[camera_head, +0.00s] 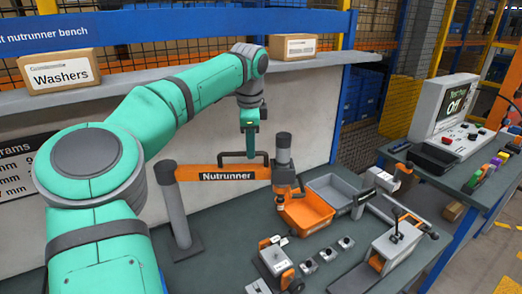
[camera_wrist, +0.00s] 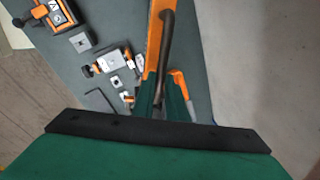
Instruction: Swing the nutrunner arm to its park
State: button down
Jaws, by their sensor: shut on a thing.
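The nutrunner arm (camera_head: 222,173) is an orange beam labelled "Nutrunner". It runs from a grey post (camera_head: 178,205) at the left to a grey and orange tool head (camera_head: 284,165) at the right, close to the orange bin. A black handle (camera_head: 228,155) stands on top of the beam. My gripper (camera_head: 251,150) is above the beam, shut on this handle. In the wrist view, the handle (camera_wrist: 167,45) runs between the green fingers (camera_wrist: 163,103), with the orange beam (camera_wrist: 153,45) beside it. I cannot make out a marked park.
An orange bin (camera_head: 306,214) and a grey bin (camera_head: 335,191) stand beside the tool head. Fixtures (camera_head: 275,262) and small grey blocks (camera_head: 327,254) sit at the bench front. A clamp device (camera_head: 395,240) stands right. A shelf (camera_head: 190,80) with boxes runs behind.

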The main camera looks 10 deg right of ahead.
jog(key=shift+w, duration=0.1)
dwell(0.3)
jog(key=c, duration=1.8)
grip_release()
jog(key=shift+o, duration=0.2)
jog(key=shift+r, duration=0.2)
notch_tip(320, 180, up, 7)
jog(key=s, duration=0.1)
jog(key=shift+s, duration=0.25)
jog(key=shift+a+r, duration=0.1)
